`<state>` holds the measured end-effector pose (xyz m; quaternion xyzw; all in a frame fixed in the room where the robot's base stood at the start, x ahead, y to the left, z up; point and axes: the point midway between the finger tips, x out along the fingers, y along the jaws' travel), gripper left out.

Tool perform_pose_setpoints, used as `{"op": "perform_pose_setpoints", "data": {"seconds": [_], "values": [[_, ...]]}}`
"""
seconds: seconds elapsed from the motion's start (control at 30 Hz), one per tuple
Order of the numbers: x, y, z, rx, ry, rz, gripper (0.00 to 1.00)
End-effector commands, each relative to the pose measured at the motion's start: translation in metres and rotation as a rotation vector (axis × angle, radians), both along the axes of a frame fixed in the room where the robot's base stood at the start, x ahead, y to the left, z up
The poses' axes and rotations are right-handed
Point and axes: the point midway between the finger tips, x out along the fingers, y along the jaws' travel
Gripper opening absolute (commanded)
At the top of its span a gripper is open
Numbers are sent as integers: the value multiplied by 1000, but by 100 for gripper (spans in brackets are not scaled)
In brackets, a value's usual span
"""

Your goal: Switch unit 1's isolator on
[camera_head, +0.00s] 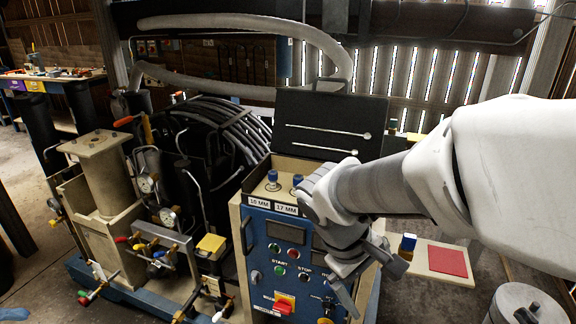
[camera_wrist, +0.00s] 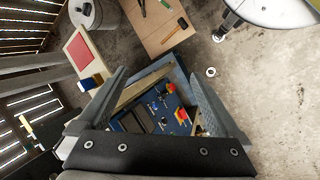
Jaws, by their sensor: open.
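The blue control panel (camera_head: 262,262) has two dark displays, push buttons and rotary switches. A red and yellow isolator switch (camera_head: 284,303) sits low on its left half, and it also shows in the wrist view (camera_wrist: 181,115). A second red and yellow switch (camera_wrist: 171,87) sits beside it in the wrist view; in the head view it is mostly cut off at the bottom edge. Which unit each serves is not readable. My gripper (camera_head: 371,292) is open and empty in front of the panel's right half. In the wrist view my gripper (camera_wrist: 155,76) has the panel between its spread fingers.
A side shelf with a red pad (camera_head: 447,261) and a blue block (camera_head: 407,243) juts out right of the panel. A grey drum (camera_head: 524,306) stands at lower right. Valves, gauges and hoses crowd the left. A board with tools (camera_wrist: 155,22) lies on the floor.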

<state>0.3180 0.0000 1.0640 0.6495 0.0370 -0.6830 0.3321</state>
Motion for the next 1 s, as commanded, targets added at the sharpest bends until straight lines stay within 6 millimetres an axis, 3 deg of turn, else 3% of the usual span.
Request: {"op": "perform_pose_setpoints", "data": {"seconds": [0.03,0.47,0.7,1.0], "values": [[7,4,-20,-53,41,46,100],[69,43,-131,-520,247,443,100],[97,82,-202,-794,301,689,100],[114,144,-303,-1140,308,1019,100]]}}
